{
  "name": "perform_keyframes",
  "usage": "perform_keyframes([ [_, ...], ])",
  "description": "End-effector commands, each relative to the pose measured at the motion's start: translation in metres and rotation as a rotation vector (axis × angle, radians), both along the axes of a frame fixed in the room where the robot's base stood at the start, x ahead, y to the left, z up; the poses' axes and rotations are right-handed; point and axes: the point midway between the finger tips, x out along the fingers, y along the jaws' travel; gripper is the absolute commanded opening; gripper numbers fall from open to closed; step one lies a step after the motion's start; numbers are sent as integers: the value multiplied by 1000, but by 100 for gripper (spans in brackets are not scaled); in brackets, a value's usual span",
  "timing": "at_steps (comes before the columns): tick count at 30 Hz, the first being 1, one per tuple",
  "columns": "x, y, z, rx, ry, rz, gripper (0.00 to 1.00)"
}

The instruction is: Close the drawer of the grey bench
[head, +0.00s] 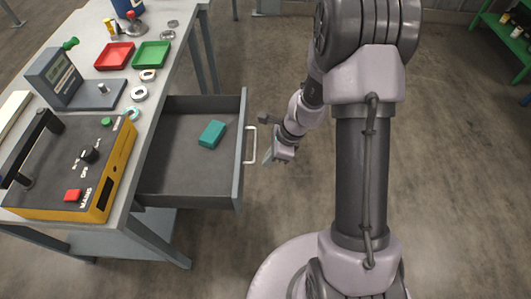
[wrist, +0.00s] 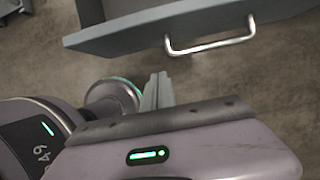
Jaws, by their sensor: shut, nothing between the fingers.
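The grey bench (head: 190,20) stands at the left in the head view. Its drawer (head: 165,180) is pulled far out to the right, with a teal block (head: 212,133) lying inside. The drawer front carries a pale bar handle (head: 251,145). In the wrist view the drawer front (wrist: 110,38) and the handle (wrist: 212,45) show at the top. My gripper (head: 268,157) is just right of the handle, apart from it as far as I can tell. In the wrist view my gripper's fingers (wrist: 158,78) are together and empty, below and left of the handle.
On the bench top are a yellow-sided control box (head: 100,195), a grey display stand (head: 60,75), a red tray (head: 114,56), a green tray (head: 151,54) and several metal rings. A green shelf (head: 505,35) stands far right. The floor (head: 270,60) around the drawer is clear.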

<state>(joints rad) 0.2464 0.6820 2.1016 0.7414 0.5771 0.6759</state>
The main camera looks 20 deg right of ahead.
Motion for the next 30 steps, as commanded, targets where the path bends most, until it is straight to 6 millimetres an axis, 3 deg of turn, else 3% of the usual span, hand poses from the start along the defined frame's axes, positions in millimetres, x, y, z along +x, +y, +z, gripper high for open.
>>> perform_keyframes([
  [1, 0, 4, -17, 0, 2, 3, 0],
  [7, 6, 19, -56, -1, 1, 4, 0],
  [15, 17, 54, -51, -1, -1, 5, 0],
  [30, 19, 60, -50, 0, -1, 5, 0],
])
